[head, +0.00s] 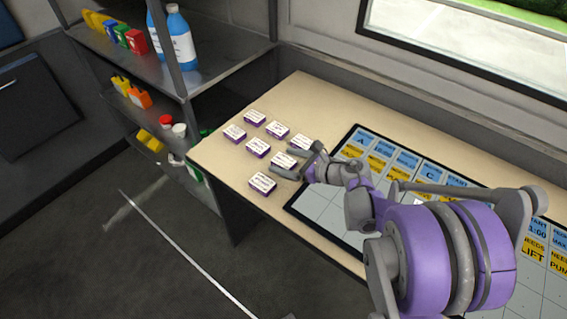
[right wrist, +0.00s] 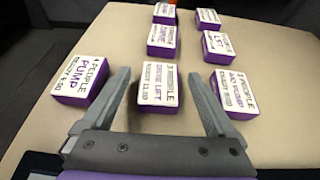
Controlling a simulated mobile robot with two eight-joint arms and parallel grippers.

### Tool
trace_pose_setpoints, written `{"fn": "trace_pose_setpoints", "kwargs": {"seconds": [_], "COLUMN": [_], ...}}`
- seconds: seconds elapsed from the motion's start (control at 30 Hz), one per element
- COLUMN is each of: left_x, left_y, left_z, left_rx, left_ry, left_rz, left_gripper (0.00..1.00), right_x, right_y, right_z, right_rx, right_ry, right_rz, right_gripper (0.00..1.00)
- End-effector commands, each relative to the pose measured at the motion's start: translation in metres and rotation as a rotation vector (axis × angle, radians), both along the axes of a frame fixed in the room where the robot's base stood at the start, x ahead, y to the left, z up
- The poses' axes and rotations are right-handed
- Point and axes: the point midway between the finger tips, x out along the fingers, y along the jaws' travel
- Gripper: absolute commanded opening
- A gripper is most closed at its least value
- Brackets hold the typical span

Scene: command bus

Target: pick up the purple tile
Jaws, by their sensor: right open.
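Several purple tiles with white printed tops lie on the light tabletop. In the head view, one tile (head: 284,160) is right at my right gripper (head: 296,163). In the right wrist view, this tile (right wrist: 160,88), with text about a lift, shows between the two grey fingers of the open right gripper (right wrist: 158,76). I see a gap on both sides of it; I cannot tell how far the fingers are above the table. Another tile (right wrist: 80,80), marked PUMP, lies left of the left finger, and one (right wrist: 234,92) lies right of the right finger. My left gripper is not in view.
More purple tiles (head: 257,147) lie behind, towards the table's far left corner. A dark-framed board (head: 300,205) with blue and yellow cards lies to the right, under my right arm. A metal shelf (head: 215,70) with bottles stands at the left.

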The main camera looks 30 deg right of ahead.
Motion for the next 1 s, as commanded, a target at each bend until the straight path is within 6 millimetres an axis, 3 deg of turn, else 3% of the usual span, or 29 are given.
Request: {"fn": "trace_pose_setpoints", "kwargs": {"seconds": [0.33,0.83,1.0], "left_x": [0.0000,0.0000,0.0000], "left_y": [0.0000,0.0000,0.0000], "left_z": [-0.0013,-0.0013,-0.0013], "left_rx": [0.000,0.000,0.000], "left_ry": [0.000,0.000,0.000], "left_rz": [0.000,0.000,0.000], "left_gripper": [0.50,0.50,0.50], "right_x": [0.0080,0.0078,0.0078], "right_y": [0.0035,0.0033,0.0034], "right_z": [-0.0034,-0.0033,-0.0032], "right_rx": [0.000,0.000,0.000], "right_ry": [0.000,0.000,-0.001], "right_rz": [-0.001,-0.001,-0.001], "right_gripper": [0.93,0.03,0.01]}}
